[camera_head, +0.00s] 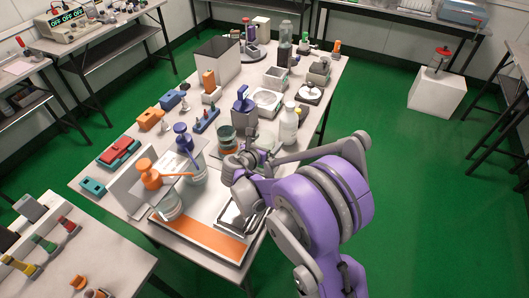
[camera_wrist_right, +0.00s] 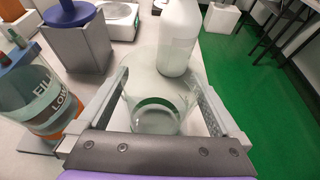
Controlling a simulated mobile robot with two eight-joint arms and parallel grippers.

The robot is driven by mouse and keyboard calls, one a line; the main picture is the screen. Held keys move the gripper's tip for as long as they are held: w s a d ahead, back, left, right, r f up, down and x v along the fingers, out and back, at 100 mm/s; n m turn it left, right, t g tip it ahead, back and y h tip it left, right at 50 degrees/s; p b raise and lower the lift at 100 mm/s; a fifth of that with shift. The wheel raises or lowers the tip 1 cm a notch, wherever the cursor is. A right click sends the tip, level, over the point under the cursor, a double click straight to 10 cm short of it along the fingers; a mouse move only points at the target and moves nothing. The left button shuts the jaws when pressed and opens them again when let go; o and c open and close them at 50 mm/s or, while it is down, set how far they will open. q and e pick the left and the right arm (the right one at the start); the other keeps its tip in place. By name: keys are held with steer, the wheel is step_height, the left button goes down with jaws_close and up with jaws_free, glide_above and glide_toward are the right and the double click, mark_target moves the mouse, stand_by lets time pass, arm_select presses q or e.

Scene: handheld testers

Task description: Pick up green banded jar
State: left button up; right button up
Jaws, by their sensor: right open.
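My right gripper (camera_head: 243,165) reaches over the table from the right in the head view. In the right wrist view its fingers (camera_wrist_right: 160,80) are open, one on each side of a clear, faintly green glass vessel (camera_wrist_right: 158,112). Whether the fingers touch the glass I cannot tell. I see no clear green band on either, so which is the green banded jar I cannot tell. My left gripper is not in view.
A white bottle (camera_wrist_right: 177,38) stands just beyond the glass vessel. A grey block with a blue top (camera_wrist_right: 75,40) is at the back left. Green floor (camera_wrist_right: 270,100) is to the right.

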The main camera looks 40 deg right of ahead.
steer(key=shift+x, duration=0.75)
steer(key=shift+a, duration=0.1)
steer(key=c, duration=1.4)
